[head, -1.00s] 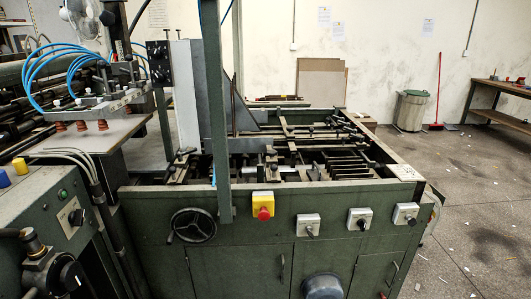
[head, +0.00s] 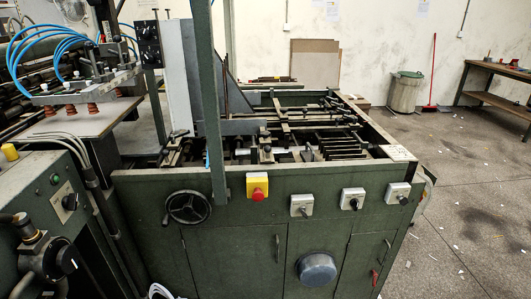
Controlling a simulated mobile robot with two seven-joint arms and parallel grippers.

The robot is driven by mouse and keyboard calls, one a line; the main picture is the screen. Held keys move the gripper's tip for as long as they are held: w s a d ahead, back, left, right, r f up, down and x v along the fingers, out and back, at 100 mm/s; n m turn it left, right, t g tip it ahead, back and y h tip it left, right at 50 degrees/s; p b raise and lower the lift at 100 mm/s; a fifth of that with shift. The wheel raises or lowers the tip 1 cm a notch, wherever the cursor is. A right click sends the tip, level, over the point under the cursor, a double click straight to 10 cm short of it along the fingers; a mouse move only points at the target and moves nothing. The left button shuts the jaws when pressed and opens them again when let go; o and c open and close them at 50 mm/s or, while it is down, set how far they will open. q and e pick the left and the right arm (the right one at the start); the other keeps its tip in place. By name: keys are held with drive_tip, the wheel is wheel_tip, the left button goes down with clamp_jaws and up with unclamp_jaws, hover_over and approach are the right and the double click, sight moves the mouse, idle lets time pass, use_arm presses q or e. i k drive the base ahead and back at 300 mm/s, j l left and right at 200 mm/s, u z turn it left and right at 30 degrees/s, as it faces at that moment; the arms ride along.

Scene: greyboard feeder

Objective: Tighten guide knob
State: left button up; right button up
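The green feeder machine (head: 230,240) fills the middle of the head view. Dark metal guide bars with small black knobs (head: 266,141) sit in its open top bed. Which of these is the guide knob I cannot tell at this size. A spoked handwheel (head: 187,207) is on the front panel at left. To its right are a red stop button on a yellow box (head: 257,188) and three pale switch boxes with dark knobs (head: 353,199). Neither of my grippers is in view.
A green upright post (head: 212,100) stands in front of the bed. A control box (head: 45,200) and blue hoses (head: 50,45) are at left. A round grey cover (head: 317,267) is low on the front. Open floor (head: 470,220) lies at right, with a bin (head: 405,92) and workbench (head: 495,90) behind.

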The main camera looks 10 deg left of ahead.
sight(264, 134)
drive_tip(key=i+l+u, duration=0.1)
drive_tip(key=l, duration=0.3)
drive_tip(key=i+l+u, duration=0.15)
drive_tip(key=l, duration=0.25)
drive_tip(key=i+l+u, duration=0.1)
drive_tip(key=i+l, duration=0.2)
drive_tip(key=l, duration=0.15)
drive_tip(key=i+l+u, duration=0.1)
drive_tip(key=l, duration=0.35)
drive_tip(key=i+l+u, duration=0.15)
drive_tip(key=l, duration=0.3)
drive_tip(key=i+l+u, duration=0.1)
drive_tip(key=l, duration=0.35)
